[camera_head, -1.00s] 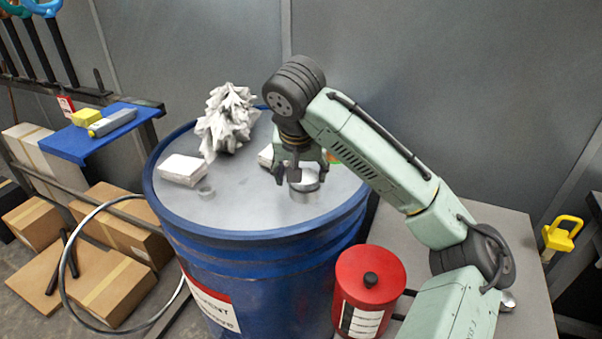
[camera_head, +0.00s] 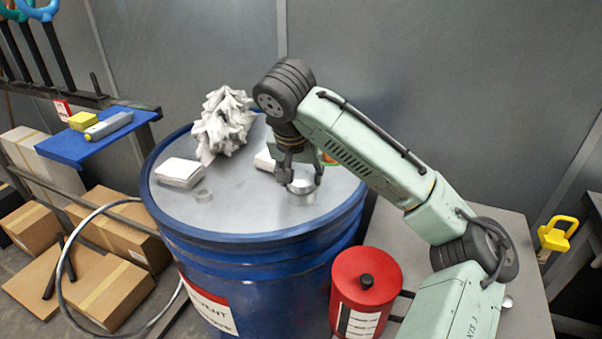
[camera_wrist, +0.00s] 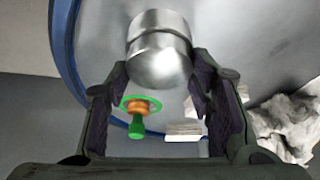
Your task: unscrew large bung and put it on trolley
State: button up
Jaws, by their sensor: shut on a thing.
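The large bung (camera_head: 301,188) is a shiny silver cylinder near the right front of the blue drum's top (camera_head: 235,205). My gripper (camera_head: 300,181) comes down over it from above, one finger on each side. In the wrist view the bung (camera_wrist: 160,62) sits between the fingertips of my gripper (camera_wrist: 160,77), which is shut on it. I cannot tell whether the bung is clear of its opening. A grey flat top (camera_head: 515,265) at the right may be the trolley; I cannot tell for sure.
A small metal ring or cap (camera_head: 203,196), a white pad (camera_head: 180,172) and crumpled white rags (camera_head: 222,125) lie on the drum. A green and orange piece (camera_wrist: 138,118) is near my gripper. A red can (camera_head: 366,280) stands right of the drum. A blue shelf (camera_head: 85,150) is left.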

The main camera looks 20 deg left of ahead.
jog(key=shift+s+a, duration=0.15)
jog(key=shift+a, duration=0.2)
jog(key=n+y, duration=0.1)
jog(key=n, duration=0.1)
jog(key=n+y, duration=0.1)
jog(key=n, duration=0.2)
jog(key=shift+g, duration=0.4)
jog(key=shift+o, duration=0.3)
jog(key=shift+f, duration=0.1)
jog(key=shift+n+y, duration=0.3)
jog(key=shift+n, duration=0.4)
jog(key=n+g, duration=0.1)
jog(key=n, duration=0.2)
jog(key=shift+a+y, duration=0.1)
jog(key=shift+y, duration=0.3)
jog(key=shift+o, duration=0.2)
jog(key=n+g, duration=0.1)
jog(key=n, duration=0.2)
jog(key=shift+n+g+y, duration=0.3)
jog(key=shift+s+f+n+g, duration=0.1)
jog(key=shift+n+g, duration=0.2)
jog(key=shift+n, duration=0.3)
